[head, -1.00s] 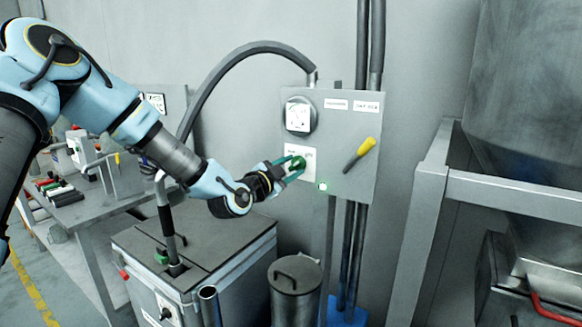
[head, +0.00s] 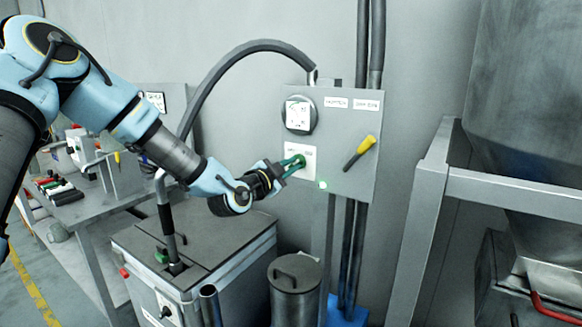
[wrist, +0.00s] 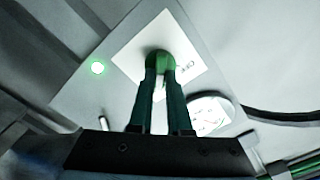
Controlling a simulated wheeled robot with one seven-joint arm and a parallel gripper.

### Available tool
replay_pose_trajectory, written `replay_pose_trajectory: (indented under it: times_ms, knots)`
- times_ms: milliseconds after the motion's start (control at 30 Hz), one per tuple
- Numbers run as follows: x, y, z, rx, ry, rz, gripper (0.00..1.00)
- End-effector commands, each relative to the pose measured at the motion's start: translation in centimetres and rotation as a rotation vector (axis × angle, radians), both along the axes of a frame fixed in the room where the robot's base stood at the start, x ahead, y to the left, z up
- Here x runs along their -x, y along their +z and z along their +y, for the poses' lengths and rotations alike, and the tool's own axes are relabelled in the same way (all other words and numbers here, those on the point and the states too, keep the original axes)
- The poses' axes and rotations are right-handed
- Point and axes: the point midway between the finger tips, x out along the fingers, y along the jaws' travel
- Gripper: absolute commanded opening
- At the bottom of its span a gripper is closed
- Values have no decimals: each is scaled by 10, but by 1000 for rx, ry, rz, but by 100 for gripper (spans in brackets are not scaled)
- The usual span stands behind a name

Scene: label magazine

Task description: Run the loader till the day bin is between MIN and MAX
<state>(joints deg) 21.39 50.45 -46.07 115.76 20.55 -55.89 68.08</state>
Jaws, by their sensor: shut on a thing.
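A small green light (head: 323,185) glows on the box, and also in the wrist view (wrist: 97,67). A yellow-handled lever (head: 361,152) slants on the right. A round dial (head: 299,115) is above the knob; its reading is too small to tell. No MIN or MAX marks can be made out.
A large grey hopper (head: 525,90) stands at right on a metal frame (head: 510,188). Below my arm are a grey cabinet (head: 205,245) with an upright lever and a lidded canister (head: 295,290). A workbench (head: 85,210) with tools is at left.

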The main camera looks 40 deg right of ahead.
Motion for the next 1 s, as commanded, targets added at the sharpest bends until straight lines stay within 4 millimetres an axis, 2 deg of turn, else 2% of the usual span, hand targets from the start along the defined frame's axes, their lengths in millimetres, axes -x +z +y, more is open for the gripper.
replay_pose_trajectory:
  times_ms: [367, 1000]
  knots:
    - [-1, -3, 1, 45, 1, 167, 0]
    - [-4, -2, 2, 197, 2, 748, 0]
